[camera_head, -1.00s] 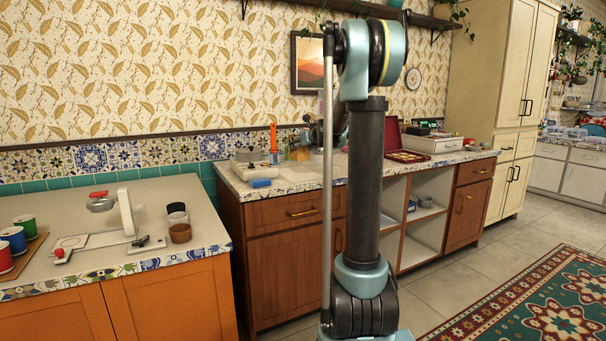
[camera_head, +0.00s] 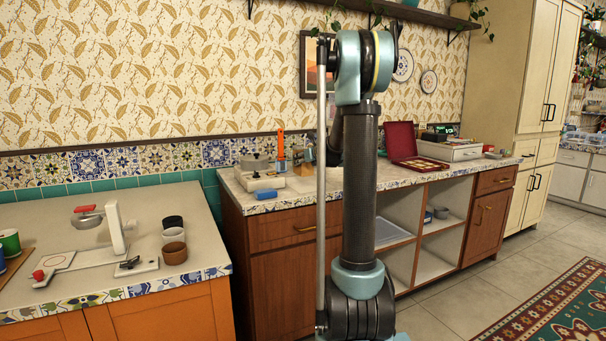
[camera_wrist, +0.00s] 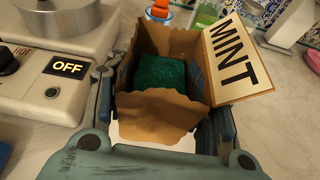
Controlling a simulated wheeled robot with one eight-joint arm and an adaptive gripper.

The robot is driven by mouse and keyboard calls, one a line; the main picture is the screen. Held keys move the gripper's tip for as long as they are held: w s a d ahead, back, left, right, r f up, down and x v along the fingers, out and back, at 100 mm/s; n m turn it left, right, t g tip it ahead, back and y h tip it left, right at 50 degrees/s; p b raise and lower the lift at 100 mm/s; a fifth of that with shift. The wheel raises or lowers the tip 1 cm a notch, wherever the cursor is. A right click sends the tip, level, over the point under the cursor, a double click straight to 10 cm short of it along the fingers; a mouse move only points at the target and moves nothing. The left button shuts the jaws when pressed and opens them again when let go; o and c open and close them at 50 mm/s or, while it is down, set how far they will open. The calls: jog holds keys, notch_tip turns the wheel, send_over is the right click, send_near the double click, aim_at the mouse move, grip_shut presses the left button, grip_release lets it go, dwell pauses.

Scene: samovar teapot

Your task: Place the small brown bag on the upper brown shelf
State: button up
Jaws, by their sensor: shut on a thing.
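A small brown paper bag (camera_wrist: 158,113) with a torn-looking open rim and dark green contents shows in the wrist view. My gripper (camera_wrist: 160,122) is shut on it, with one finger on each side. The bag is upright; I cannot tell whether its base touches the counter. In the head view my arm hides the gripper and bag.
A "MINT" sign (camera_wrist: 240,59) leans close to the bag's right. A white device reading "OFF" (camera_wrist: 62,72) with a metal pot stands at left. On the counter, a red open case (camera_head: 403,143) stands right of my arm. A left counter (camera_head: 40,212) holds spools and cups.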

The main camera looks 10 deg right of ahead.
aim_at(304, 169)
jog(key=shift+d+f, duration=0.15)
jog(key=shift+f, duration=2.05)
jog(key=o, duration=1.3)
jog(key=shift+o, duration=0.2)
jog(key=v, duration=1.2)
